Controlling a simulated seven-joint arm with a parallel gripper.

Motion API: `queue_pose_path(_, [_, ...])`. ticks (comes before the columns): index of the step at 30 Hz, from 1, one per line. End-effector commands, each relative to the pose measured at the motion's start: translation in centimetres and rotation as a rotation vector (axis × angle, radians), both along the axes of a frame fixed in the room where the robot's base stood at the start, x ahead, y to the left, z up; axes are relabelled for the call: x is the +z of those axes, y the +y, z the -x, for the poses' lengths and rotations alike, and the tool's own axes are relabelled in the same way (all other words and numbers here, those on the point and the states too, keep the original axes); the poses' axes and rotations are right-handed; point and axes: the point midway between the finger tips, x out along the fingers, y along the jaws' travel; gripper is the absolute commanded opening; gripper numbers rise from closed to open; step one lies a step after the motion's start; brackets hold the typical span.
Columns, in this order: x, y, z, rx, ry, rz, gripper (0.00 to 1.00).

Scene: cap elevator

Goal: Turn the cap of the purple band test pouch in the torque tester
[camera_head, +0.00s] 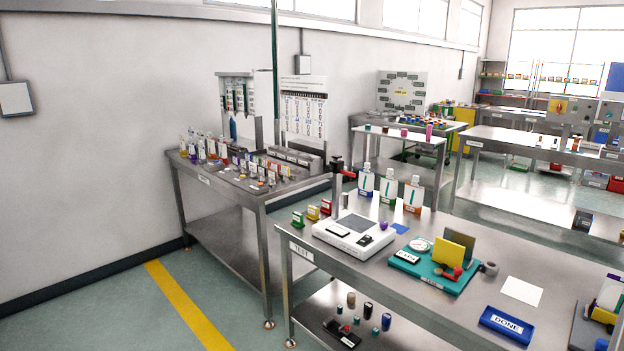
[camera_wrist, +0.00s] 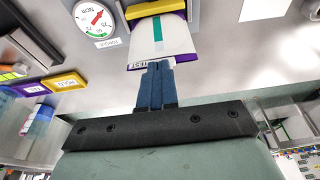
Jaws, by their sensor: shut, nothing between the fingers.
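In the wrist view a white test pouch (camera_wrist: 148,38) with a teal stripe, a label and a purple edge sits against a yellow clamp piece (camera_wrist: 158,8). A dial with a red needle (camera_wrist: 94,19), marked Ncm, is beside it on the torque tester. My gripper (camera_wrist: 158,66) is shut and empty, its blue fingers together over the pouch's labelled edge. I cannot tell whether they touch it. No cap shows clearly. In the head view a white pouch in a yellow clamp (camera_head: 605,315) stands at the right edge, partly cut off. My gripper does not show there.
In the head view a blue DONE tray (camera_head: 507,325), a white sheet (camera_head: 522,291) and a teal fixture (camera_head: 436,278) are on the front bench.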

Motion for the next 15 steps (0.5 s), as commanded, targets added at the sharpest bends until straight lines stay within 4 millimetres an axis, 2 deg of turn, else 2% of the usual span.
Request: queue_pose_path(15, [0.07,0.62,0.55,0.0,0.0,0.0,0.0])
